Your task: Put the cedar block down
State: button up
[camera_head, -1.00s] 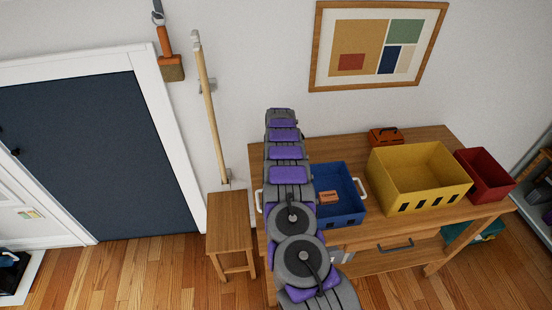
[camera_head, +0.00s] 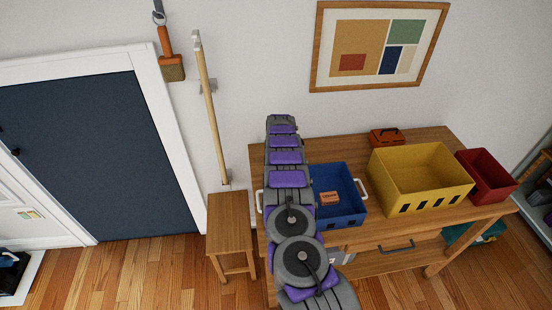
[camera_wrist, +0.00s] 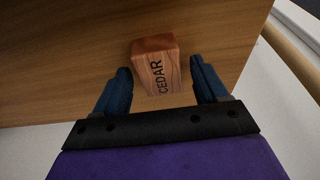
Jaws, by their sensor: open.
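The cedar block (camera_wrist: 154,72) is a small reddish-brown wooden block with CEDAR written on one face. In the wrist view it lies between the two fingers of my gripper (camera_wrist: 160,78), over a wooden surface (camera_wrist: 60,50). My gripper is open, with a finger on either side of the block and a visible gap at the right finger. I cannot tell for certain whether the block's underside touches the wood. In the head view my arm hides the gripper and this block.
A stool (camera_head: 229,220) stands left. A wooden pole (camera_head: 211,115) leans along the wall.

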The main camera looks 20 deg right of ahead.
jog(key=d+p+v, duration=0.1)
jog(key=p+v, duration=0.1)
jog(key=v, duration=1)
jog(key=s+a+r+n+g+y, duration=0.2)
jog(key=s+a+r+n, duration=0.1)
jog(key=s+a+r, duration=1.7)
jog(key=s+a+r+g, duration=0.1)
jog(key=s, duration=1.7)
jog(key=s+a+r+g+h, duration=0.1)
jog(key=s, duration=1.7)
jog(key=shift+s+a+r+g, duration=0.2)
jog(key=shift+s+a+g, duration=0.1)
jog(key=shift+s, duration=0.1)
jog(key=shift+d, duration=0.1)
